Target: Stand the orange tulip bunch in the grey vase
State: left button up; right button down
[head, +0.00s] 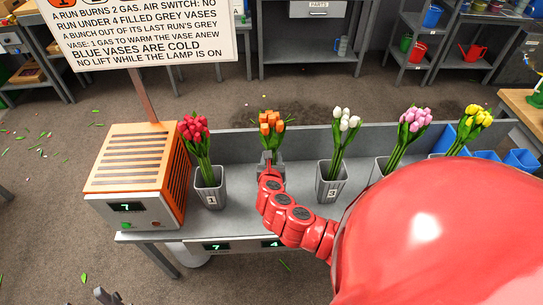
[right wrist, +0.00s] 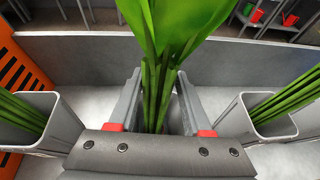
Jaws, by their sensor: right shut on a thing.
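The orange tulip bunch (head: 271,130) stands upright above the middle of the bench, between the red and white bunches. My right gripper (head: 270,158) is shut on its green stems, which also show between the fingers in the right wrist view (right wrist: 157,90). The stems' lower ends are hidden by the gripper, and I cannot tell whether a vase is around them. Grey vase 1 (head: 210,196) holds red tulips (head: 195,130). Grey vase 3 (head: 331,188) holds white tulips (head: 345,119). My left gripper (head: 105,297) seems to show partly at the bottom left edge; its jaws are unclear.
An orange slatted heater box (head: 135,160) with a display reading 7 stands at the bench's left end. Pink tulips (head: 414,119) and yellow tulips (head: 477,116) stand to the right. Blue vases (head: 521,160) are at the far right. My red arm covers the right front.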

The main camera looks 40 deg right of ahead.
jog(key=shift+f, duration=0.25)
grip_release()
dwell(0.7)
jog(key=p+v, duration=0.8)
jog(key=v, duration=0.9)
jog(key=shift+s, duration=0.2)
jog(key=shift+a, duration=0.15)
